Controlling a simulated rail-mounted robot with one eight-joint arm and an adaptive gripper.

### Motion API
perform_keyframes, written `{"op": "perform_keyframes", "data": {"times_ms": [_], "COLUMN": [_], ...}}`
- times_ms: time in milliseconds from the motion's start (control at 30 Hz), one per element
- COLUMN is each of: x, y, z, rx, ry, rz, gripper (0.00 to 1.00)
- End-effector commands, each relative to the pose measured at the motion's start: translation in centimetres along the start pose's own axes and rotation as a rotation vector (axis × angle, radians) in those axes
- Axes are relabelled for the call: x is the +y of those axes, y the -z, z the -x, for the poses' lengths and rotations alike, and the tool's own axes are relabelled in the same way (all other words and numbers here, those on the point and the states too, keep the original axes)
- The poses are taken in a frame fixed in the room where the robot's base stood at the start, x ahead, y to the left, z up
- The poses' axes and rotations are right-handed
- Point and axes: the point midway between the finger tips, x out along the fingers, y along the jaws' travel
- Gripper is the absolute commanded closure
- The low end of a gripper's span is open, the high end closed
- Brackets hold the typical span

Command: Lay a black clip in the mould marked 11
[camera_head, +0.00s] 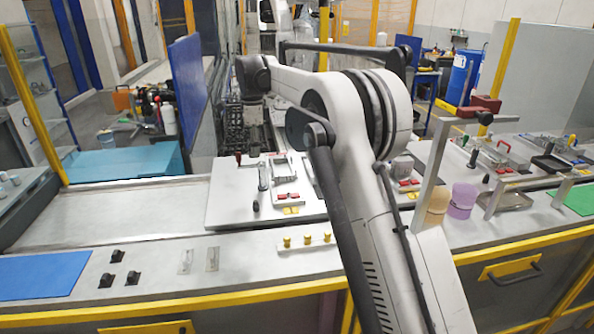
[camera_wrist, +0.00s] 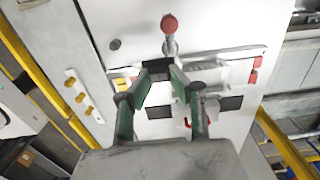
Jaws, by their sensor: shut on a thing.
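In the wrist view, my gripper (camera_wrist: 165,77) has its green-lined fingers closed on a small black clip (camera_wrist: 157,66), partly hidden by the fingertips. It is over a white fixture plate (camera_wrist: 125,22). Dark rectangular patches (camera_wrist: 230,103) show on the plate beyond the fingers. No number 11 is legible, so I cannot tell which place is that mould. In the head view, black clips (camera_head: 118,256) lie on the front bench at the left; my gripper is not clearly visible there.
The plate carries a red-knobbed clamp (camera_wrist: 169,25) and a red handle (camera_wrist: 188,122). A white strip with yellow pegs (camera_head: 307,240) lies on the bench, near two small metal pieces (camera_head: 212,258). A blue mat (camera_head: 40,275) is at far left. Purple and tan cylinders (camera_head: 462,200) stand right of my arm.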

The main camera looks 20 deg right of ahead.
Motion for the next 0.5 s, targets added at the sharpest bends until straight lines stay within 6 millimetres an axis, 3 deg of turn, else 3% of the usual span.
{"op": "perform_keyframes", "data": {"times_ms": [133, 500], "x": [-1.0, -5.2], "y": [1.0, 6.9], "z": [-0.7, -4.9], "rx": [0.009, 0.009], "ry": [0.003, 0.003], "rz": [0.001, -0.001], "gripper": [0.93, 0.93]}}
